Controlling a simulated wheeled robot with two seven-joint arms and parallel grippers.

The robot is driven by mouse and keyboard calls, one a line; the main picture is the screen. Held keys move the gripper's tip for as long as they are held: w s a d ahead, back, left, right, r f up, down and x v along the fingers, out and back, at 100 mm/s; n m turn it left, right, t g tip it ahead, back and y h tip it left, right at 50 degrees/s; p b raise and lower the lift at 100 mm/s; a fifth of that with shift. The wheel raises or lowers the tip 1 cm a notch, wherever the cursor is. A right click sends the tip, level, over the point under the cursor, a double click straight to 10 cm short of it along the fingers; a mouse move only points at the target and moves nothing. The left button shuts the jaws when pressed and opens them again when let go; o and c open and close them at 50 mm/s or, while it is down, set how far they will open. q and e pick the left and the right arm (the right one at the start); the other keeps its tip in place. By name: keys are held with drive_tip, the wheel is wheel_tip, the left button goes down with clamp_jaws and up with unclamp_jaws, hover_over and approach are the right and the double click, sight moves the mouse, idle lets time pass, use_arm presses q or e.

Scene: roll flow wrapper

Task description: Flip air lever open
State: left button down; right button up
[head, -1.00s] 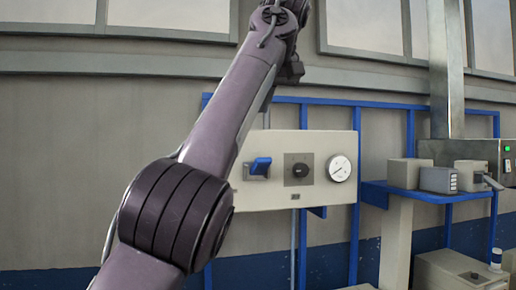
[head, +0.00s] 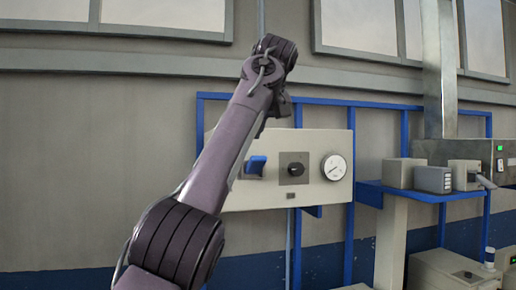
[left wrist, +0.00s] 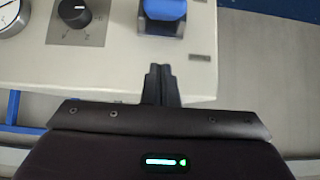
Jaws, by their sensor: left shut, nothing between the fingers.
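The blue air lever (head: 256,165) sits at the left of a cream panel (head: 318,191), which is mounted on a blue frame. It shows in the left wrist view (left wrist: 164,10) at the top, partly cut off by the frame edge. My left gripper (left wrist: 160,70) is shut and empty. In the wrist view its fingertips are just below the lever in the picture, over the panel's edge, with a visible gap to the lever. In the head view my left arm crosses in front of the panel's left part, and the gripper itself cannot be made out. My right gripper is not in view.
A black knob (head: 296,169) and a round gauge (head: 334,167) are on the panel beside the lever. A blue shelf (head: 400,191) with several small boxes stands to the right. A metal column (head: 440,80) rises behind it. The wall left of the arm is clear.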

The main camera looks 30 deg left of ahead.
sight(258, 156)
use_arm(q)
wheel_tip(258, 156, down, 2)
drive_tip(key=shift+s+d+f+b, duration=0.15)
drive_tip(key=shift+b, duration=0.55)
drive_tip(key=shift+s+d+f, duration=0.3)
drive_tip(key=shift+d+f, duration=0.1)
drive_tip(key=shift+f, duration=0.05)
drive_tip(key=shift+d+f, duration=0.15)
drive_tip(key=shift+f, duration=0.1)
drive_tip(key=shift+s, duration=0.1)
